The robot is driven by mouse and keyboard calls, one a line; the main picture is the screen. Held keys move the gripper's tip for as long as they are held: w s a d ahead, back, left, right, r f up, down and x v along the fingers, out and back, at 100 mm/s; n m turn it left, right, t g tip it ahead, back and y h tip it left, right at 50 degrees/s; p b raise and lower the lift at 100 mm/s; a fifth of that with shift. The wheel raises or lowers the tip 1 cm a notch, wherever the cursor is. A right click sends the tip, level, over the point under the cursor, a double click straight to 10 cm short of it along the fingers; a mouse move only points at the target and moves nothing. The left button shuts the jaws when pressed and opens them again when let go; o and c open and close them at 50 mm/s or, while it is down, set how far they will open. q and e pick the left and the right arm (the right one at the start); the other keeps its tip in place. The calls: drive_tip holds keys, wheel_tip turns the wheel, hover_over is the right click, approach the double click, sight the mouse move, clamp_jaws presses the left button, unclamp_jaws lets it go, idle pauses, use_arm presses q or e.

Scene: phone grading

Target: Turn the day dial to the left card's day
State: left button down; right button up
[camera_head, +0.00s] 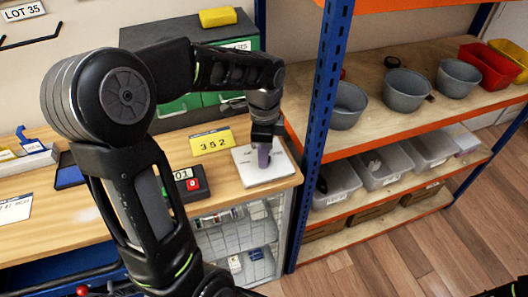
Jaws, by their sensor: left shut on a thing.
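My left gripper (264,140) is at the right end of the wooden table, pointing down and shut on a small grey-purple piece (264,158). This piece is over a white plate with faint print (245,172); I cannot tell whether it touches the plate or is the day dial. A white card (14,207) lies at the far left of the table, its print too small to read surely.
A dark box with a red button (193,184) and a display ending in 01 sits left of the plate, partly behind my arm. Green drawers (180,105) stand behind. A blue post (318,120) and shelves with grey bowls (406,90) are close on the right.

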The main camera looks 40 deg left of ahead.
use_arm(q)
drive_tip(key=c, duration=1.1)
unclamp_jaws()
drive_tip(key=shift+o, duration=0.2)
wheel_tip(320, 180, up, 8)
drive_tip(key=shift+f+b, duration=0.1)
drive_tip(key=shift+b, duration=0.35)
